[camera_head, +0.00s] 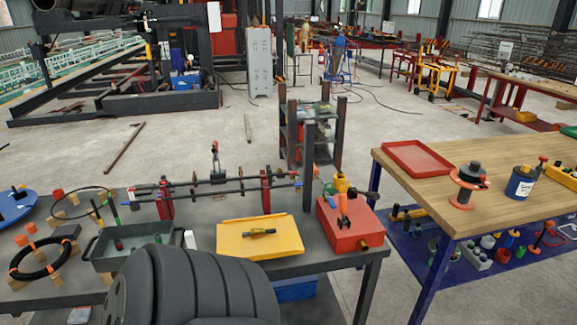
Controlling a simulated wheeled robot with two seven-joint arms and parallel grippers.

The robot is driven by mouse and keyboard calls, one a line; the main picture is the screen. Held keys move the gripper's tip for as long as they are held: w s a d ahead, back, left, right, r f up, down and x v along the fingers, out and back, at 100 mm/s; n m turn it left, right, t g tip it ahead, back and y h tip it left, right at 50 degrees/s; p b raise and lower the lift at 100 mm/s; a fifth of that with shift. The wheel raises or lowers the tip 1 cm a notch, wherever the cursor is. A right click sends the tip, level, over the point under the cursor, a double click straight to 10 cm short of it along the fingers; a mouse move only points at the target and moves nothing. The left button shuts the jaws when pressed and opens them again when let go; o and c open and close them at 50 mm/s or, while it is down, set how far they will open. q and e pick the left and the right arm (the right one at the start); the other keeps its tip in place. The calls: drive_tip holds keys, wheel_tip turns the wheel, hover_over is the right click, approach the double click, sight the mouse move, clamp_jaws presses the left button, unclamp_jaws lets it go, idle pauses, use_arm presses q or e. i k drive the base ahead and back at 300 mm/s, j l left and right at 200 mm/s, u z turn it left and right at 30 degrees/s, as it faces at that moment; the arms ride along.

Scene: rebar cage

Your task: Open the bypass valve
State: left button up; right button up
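A pipe rig stands along the back of the dark table. Its dark horizontal pipes (218,191) run between red supports (165,199). A small upright fitting with a red part (215,160) rises at its middle. A red box (345,229) at the table's right end has an orange-handled tool or lever (343,206) on top, with a yellow item behind it. I cannot tell which of these is the bypass valve, or its lever position. Neither gripper is in view; a dark ribbed part, likely mine, covers the bottom centre and hides part of the table.
The dark table (330,262) also holds a yellow case (260,237), a grey-green tray (132,245) and a black ring (44,260). A wooden-topped table (430,193) with a red tray (416,158) stands right.

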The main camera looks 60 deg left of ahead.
sight(330, 200)
drive_tip(key=j+u, duration=0.2)
drive_tip(key=u, duration=0.2)
drive_tip(key=j+u, duration=0.2)
drive_tip(key=u, duration=0.2)
drive_tip(key=i+j+u, duration=0.1)
drive_tip(key=u, duration=0.35)
drive_tip(key=i+j+u, duration=0.1)
drive_tip(key=j+u, duration=0.15)
drive_tip(key=u, duration=0.15)
